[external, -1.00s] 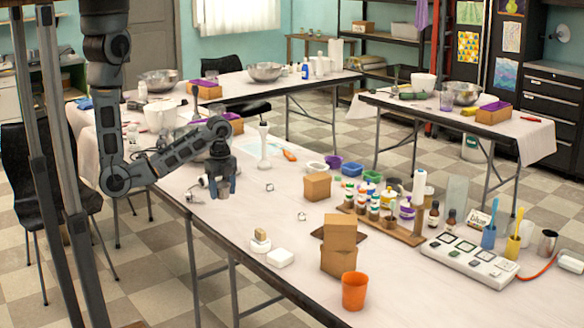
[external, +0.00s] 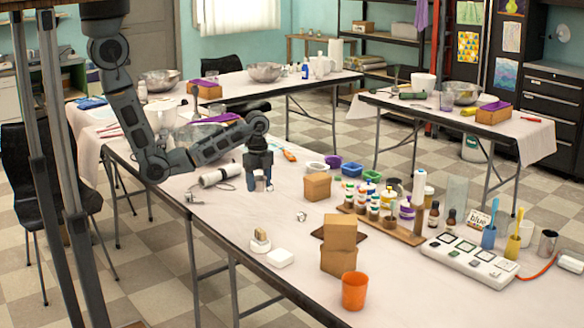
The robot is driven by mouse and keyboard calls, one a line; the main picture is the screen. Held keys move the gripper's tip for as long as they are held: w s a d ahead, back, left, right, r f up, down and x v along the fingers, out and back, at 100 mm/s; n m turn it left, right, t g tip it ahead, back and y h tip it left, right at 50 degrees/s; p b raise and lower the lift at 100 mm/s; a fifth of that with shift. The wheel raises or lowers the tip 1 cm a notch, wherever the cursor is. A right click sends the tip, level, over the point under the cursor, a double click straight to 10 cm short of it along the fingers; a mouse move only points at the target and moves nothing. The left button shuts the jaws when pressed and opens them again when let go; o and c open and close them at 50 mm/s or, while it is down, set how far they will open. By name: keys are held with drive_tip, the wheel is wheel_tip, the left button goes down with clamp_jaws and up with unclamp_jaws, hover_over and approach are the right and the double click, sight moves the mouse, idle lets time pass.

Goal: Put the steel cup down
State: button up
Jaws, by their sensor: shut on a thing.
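A steel cup (external: 547,243) stands at the right end of the long front table, beside the power strip and far from my gripper. My gripper (external: 259,186) points straight down, low over the left part of that table. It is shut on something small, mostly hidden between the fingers. A small shiny bit (external: 270,188) shows at the right finger; I cannot tell whether it is held or stands behind. Whether the fingers touch the table is unclear.
A white cylinder (external: 214,178) lies left of my gripper. A small clear piece (external: 301,216) and a cardboard box (external: 317,187) are to the right. Stacked boxes (external: 338,248), an orange cup (external: 354,291) and a bottle rack (external: 381,222) stand nearer. The table between has free room.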

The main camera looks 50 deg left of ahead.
drive_tip(key=w+d+r, duration=0.2)
drive_tip(key=w+d, duration=0.3)
drive_tip(key=b, duration=0.2)
hover_over(282, 201)
wheel_tip(282, 201, down, 7)
drive_tip(key=shift+d+r, duration=0.1)
drive_tip(key=shift+f, duration=2.05)
drive_tip(key=shift+f, duration=0.15)
drive_tip(key=o, duration=1.1)
wheel_tip(282, 201, up, 12)
drive_tip(key=shift+r, duration=0.2)
